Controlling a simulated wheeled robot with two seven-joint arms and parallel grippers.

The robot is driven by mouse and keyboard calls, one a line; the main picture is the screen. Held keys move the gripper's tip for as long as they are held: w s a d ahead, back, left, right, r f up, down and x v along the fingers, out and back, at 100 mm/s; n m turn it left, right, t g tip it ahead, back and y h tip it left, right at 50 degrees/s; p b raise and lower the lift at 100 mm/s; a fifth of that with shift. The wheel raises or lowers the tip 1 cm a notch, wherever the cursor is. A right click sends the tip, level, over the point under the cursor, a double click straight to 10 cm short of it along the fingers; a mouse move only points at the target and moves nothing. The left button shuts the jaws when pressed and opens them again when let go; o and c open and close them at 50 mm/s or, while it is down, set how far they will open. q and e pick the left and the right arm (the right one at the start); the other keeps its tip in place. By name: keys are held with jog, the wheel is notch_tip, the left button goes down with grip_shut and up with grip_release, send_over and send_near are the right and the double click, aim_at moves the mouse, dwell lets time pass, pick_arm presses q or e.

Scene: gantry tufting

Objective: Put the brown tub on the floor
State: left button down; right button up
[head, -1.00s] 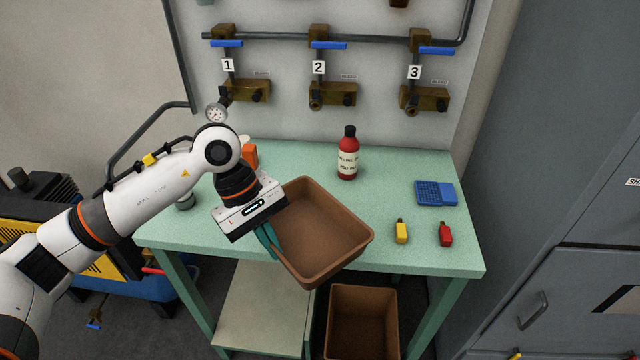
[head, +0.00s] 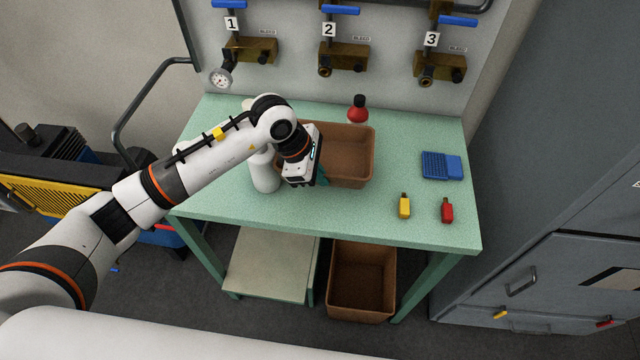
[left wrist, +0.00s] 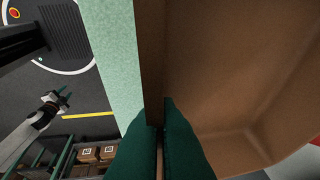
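A brown open tub (head: 350,152) is at the table's middle in the head view, hiding the lower part of a red bottle. I cannot tell whether its base touches the tabletop. My left gripper (head: 319,168) is at its left side, with the fingers mostly hidden there. In the left wrist view the teal fingers (left wrist: 160,140) are closed on the tub's wall (left wrist: 152,60). A second brown tub (head: 360,314) stands on the floor under the table. A white arm with a small gripper (left wrist: 62,97), seemingly my right, shows in the left wrist view; its opening is unclear.
The green table (head: 290,215) carries a red bottle (head: 358,112), a blue tray (head: 441,165), a yellow tag (head: 404,207) and a red tag (head: 447,211). A pale low shelf (head: 270,265) is left of the lower tub. Grey cabinets (head: 550,260) stand at right.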

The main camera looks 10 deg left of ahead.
pick_arm(q)
jog(key=shift+f+p, duration=0.7)
jog(key=shift+f, duration=2.4)
jog(key=shift+f, duration=0.1)
jog(key=c, duration=2.1)
grip_release()
jog(key=shift+f, duration=0.1)
jog(key=o, duration=0.4)
